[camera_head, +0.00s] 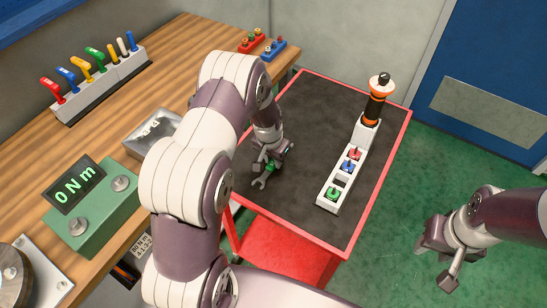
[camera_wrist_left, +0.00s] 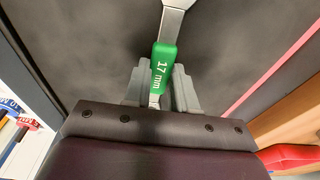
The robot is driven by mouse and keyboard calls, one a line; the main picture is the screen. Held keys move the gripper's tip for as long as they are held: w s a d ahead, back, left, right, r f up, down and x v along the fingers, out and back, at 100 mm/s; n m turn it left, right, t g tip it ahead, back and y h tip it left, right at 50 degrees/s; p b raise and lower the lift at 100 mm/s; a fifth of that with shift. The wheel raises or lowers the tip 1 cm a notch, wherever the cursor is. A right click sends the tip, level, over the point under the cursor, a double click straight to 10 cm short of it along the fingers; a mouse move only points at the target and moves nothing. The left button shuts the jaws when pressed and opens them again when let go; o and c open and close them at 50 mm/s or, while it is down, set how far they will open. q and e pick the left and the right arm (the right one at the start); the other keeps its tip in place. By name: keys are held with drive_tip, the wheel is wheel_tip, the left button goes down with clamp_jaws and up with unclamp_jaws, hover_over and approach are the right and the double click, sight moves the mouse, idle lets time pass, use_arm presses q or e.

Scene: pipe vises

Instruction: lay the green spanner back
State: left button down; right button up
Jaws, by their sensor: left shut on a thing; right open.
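The green spanner (camera_head: 270,167) has a grey metal head, and its green handle (camera_wrist_left: 163,66) reads "17 mm" in the left wrist view. My left gripper (camera_head: 272,158) is shut on the green handle, over the dark top of the red-edged cart (camera_head: 290,110). The spanner's open end points toward the front left in the head view. I cannot tell whether the spanner touches the cart top. My right gripper (camera_head: 440,264) is open and empty, above the green floor to the right of the cart.
A white holder (camera_head: 335,185) with red, blue and green pieces and a black-orange tool (camera_head: 375,100) stands on the cart's right side. The cart's middle is bare.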

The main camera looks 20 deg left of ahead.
idle(0.4)
use_arm(q)
drive_tip(key=c, duration=0.8)
unclamp_jaws()
drive_tip(key=r, duration=0.4)
drive_tip(key=s+r, duration=0.1)
drive_tip(key=r, duration=0.3)
drive_tip(key=s+r, duration=0.1)
drive_tip(key=r, duration=0.3)
drive_tip(key=shift+a+r+b, duration=0.15)
drive_tip(key=shift+r+b, duration=0.05)
drive_tip(key=shift+b, duration=0.2)
drive_tip(key=shift+n, duration=0.7)
drive_tip(key=s+d+r, duration=0.1)
drive_tip(key=s, duration=0.4)
drive_tip(key=s+d+r, duration=0.1)
drive_tip(key=s+d, duration=0.1)
drive_tip(key=s, duration=0.4)
drive_tip(key=s+d+r, duration=0.2)
drive_tip(key=s, duration=0.4)
drive_tip(key=shift+d, duration=0.25)
